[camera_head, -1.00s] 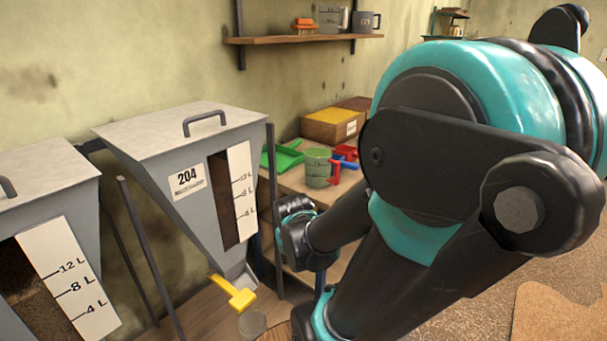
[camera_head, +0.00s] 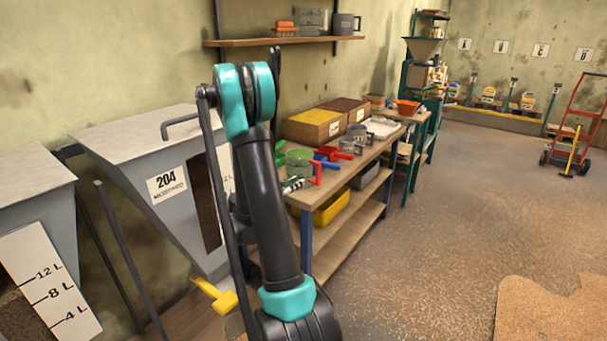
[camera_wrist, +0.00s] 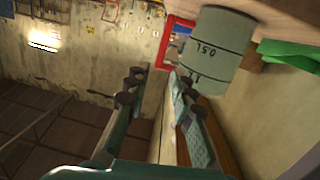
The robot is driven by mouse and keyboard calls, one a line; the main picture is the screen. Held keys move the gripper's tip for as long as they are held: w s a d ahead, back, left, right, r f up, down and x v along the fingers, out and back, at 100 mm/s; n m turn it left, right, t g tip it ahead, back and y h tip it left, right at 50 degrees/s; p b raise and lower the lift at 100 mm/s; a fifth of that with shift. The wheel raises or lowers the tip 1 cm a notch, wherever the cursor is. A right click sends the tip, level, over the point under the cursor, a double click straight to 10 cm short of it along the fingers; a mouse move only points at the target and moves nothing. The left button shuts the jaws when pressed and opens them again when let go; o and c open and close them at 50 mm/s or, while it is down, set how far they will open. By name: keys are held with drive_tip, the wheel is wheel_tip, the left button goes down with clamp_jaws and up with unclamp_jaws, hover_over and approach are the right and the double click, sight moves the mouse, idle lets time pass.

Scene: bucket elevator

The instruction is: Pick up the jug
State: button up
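A pale green measuring jug (camera_head: 299,164) with a red handle (camera_head: 316,173) stands upright on the left end of the workbench. My gripper (camera_head: 294,184) is in front of the jug in the head view, partly behind my arm. In the wrist view my gripper (camera_wrist: 157,88) has its two fingers apart with nothing between them. The jug lies beyond the right-hand finger.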

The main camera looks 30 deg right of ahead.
drive_tip(key=w+d, duration=0.3)
drive_tip(key=d, duration=0.5)
drive_tip(key=w+d+h, duration=0.1)
drive_tip(key=w+d, duration=0.2)
drive_tip(key=d, duration=0.6)
drive_tip(key=shift+d+m, duration=0.25)
drive_tip(key=shift+m, duration=0.05)
drive_tip(key=shift+r, duration=0.1)
drive_tip(key=shift+c, duration=0.4)
clamp_jaws()
